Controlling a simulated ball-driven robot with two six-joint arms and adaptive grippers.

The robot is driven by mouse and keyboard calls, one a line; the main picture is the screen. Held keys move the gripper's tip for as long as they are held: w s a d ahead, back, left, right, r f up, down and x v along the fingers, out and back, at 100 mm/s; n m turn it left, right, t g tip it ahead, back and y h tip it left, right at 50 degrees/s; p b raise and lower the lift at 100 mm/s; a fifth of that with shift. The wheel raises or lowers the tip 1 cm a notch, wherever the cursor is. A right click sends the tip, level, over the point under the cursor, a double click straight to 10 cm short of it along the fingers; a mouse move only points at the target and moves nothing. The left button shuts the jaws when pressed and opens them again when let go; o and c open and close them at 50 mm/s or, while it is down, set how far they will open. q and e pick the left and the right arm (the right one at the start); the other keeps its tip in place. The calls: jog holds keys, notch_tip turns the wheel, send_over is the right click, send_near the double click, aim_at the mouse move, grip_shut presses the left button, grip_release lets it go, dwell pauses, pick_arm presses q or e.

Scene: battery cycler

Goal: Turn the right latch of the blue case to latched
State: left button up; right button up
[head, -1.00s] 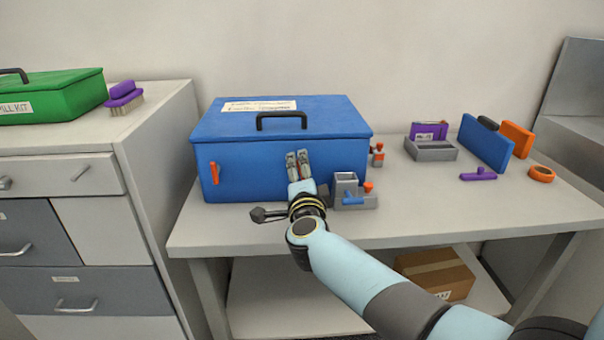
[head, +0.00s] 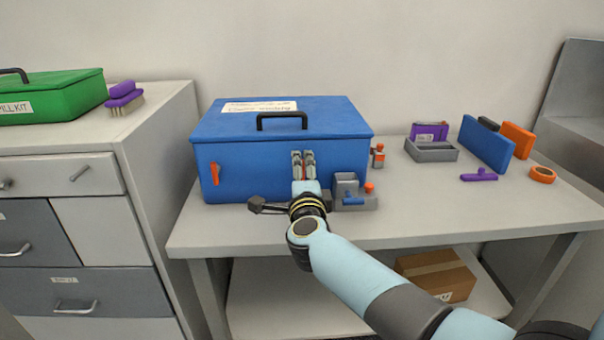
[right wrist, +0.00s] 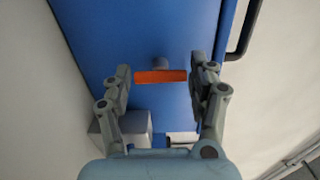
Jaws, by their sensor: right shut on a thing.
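The blue case (head: 255,170) stands closed on the light table, with a black handle and a white label on its lid. Its left latch (head: 215,174) is orange and hangs nearly upright on the front face. My right gripper (head: 303,160) is at the right part of the front face, its two fingers pointing up in the picture. In the head view the fingers mostly hide this latch. My left gripper is not in view.
A grey fixture (head: 348,190) with blue and orange parts stands close right of my right gripper. An orange-topped part (head: 378,155) is beside the case. The table's front middle-right is clear.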

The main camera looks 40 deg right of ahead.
jog(key=o, duration=1.2)
jog(key=v, duration=1.2)
